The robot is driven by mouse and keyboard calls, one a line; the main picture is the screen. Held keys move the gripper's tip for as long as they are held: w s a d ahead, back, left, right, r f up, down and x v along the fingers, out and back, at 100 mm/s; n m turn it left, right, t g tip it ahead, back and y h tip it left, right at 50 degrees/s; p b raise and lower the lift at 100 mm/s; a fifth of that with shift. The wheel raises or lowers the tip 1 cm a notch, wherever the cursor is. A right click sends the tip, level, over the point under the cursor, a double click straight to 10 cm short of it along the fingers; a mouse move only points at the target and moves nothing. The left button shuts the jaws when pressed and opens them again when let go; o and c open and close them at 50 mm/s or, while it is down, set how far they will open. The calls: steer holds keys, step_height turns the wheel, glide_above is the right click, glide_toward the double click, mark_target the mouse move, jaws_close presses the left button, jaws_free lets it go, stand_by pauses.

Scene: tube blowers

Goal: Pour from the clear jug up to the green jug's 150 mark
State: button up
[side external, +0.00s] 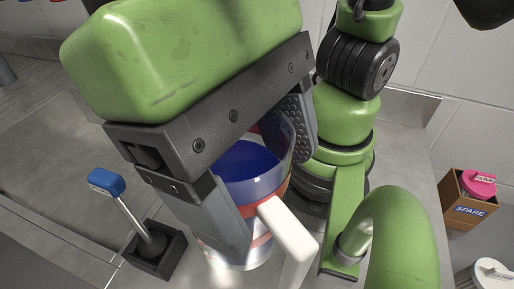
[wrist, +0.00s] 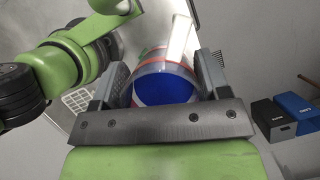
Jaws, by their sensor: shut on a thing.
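The clear jug (side external: 268,187) has red bands, a white handle and dark blue liquid inside. My gripper (side external: 262,172) is shut around it, one finger on each side. In the side view the jug looks roughly upright, and its handle points to the lower right. I cannot tell whether its base touches the surface below. In the wrist view the jug's blue liquid (wrist: 163,91) shows between the fingers of my gripper (wrist: 164,80). I cannot make out the green jug or its 150 mark in either view.
A blue-topped tool (side external: 107,182) stands in a black holder (side external: 158,258) at the lower left. A box marked SPARE (side external: 470,210) with a pink-lidded container (side external: 479,184) is at the right, near a white-lidded thing (side external: 492,271). Dark (wrist: 272,118) and blue (wrist: 297,109) boxes show in the wrist view.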

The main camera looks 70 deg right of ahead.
mark_target(224, 175)
steer(key=shift+w+d+f, duration=0.25)
steer(key=shift+w+f, duration=0.1)
steer(key=shift+f, duration=0.4)
steer(key=shift+w+d+f, duration=0.3)
steer(key=shift+w+f, duration=0.05)
steer(key=shift+f, duration=0.4)
steer(key=shift+w+d+f, duration=0.25)
steer(key=shift+w+f, duration=0.1)
steer(key=shift+f, duration=0.4)
stand_by(0.7)
steer(key=shift+r+g+y, duration=0.4)
steer(key=shift+g+y, duration=0.4)
steer(key=shift+g, duration=0.3)
steer(key=g+y, duration=0.1)
steer(key=g, duration=0.1)
steer(key=shift+r+g+y, duration=0.1)
steer(key=shift+g+y, duration=0.2)
steer(key=shift+y, duration=0.1)
steer(key=shift+w+d+f+n+g+y, duration=0.1)
steer(key=shift+w+f+n+g+y, duration=0.1)
steer(key=shift+g+y, duration=0.4)
steer(key=shift+w+d+f+n+g+y, duration=0.15)
steer(key=shift+g+y, duration=0.25)
steer(key=shift+g, duration=0.7)
steer(key=shift+w+d+f+n+g+y, duration=0.1)
steer(key=shift+w+f+n+g+y, duration=0.05)
steer(key=shift+f+g+y, duration=0.35)
steer(key=shift+w+d+f+n+g+y, duration=0.1)
steer(key=shift+f+g+y, duration=0.15)
steer(key=shift+g, duration=0.35)
